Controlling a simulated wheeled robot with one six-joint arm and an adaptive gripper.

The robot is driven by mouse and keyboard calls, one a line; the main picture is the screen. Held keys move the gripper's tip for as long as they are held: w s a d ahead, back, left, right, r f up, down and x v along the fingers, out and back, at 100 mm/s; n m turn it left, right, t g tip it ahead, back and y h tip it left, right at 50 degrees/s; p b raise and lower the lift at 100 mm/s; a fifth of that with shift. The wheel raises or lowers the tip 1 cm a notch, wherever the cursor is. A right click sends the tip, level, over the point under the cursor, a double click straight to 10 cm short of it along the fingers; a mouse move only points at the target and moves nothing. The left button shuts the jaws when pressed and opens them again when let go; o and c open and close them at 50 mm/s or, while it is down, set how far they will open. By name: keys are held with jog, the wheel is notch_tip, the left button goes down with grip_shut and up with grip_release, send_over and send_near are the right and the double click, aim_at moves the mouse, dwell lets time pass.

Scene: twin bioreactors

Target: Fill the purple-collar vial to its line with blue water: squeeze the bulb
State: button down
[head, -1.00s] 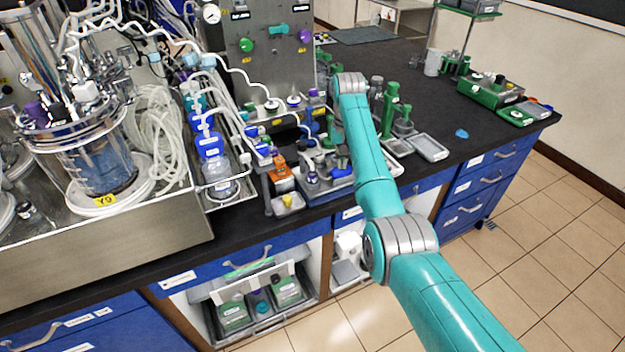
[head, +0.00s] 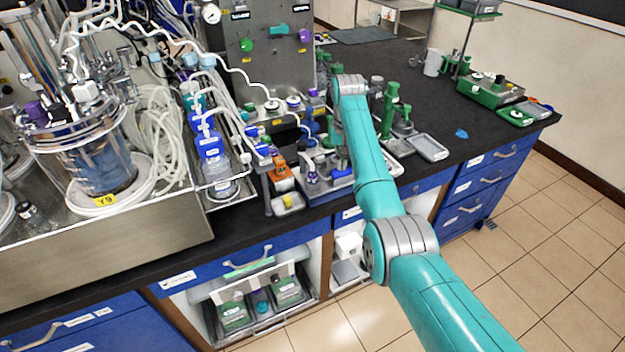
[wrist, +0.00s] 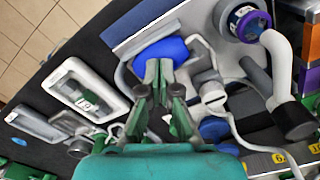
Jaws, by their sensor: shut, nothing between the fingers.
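A blue bulb (wrist: 162,52) lies ahead of my gripper (wrist: 159,70) in the wrist view. My gripper's fingers are shut with nothing held, their tips overlapping the bulb's near edge in the picture; I cannot tell whether they touch it. The purple-collar vial (wrist: 247,22) stands to the right of the bulb, with a grey tube end over it. In the head view the vial (head: 312,178) is left of my arm's end. The fill line and the vial's water level cannot be made out.
Thin tubing and clamps crowd around the bulb. Grey trays (head: 430,148) and a green stand (head: 390,105) are to the right. The right part of the black bench (head: 480,135) is mostly clear.

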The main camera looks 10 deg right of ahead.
jog(key=shift+f, duration=0.45)
dwell(0.9)
jog(key=shift+r, duration=1.7)
jog(key=shift+r, duration=2.5)
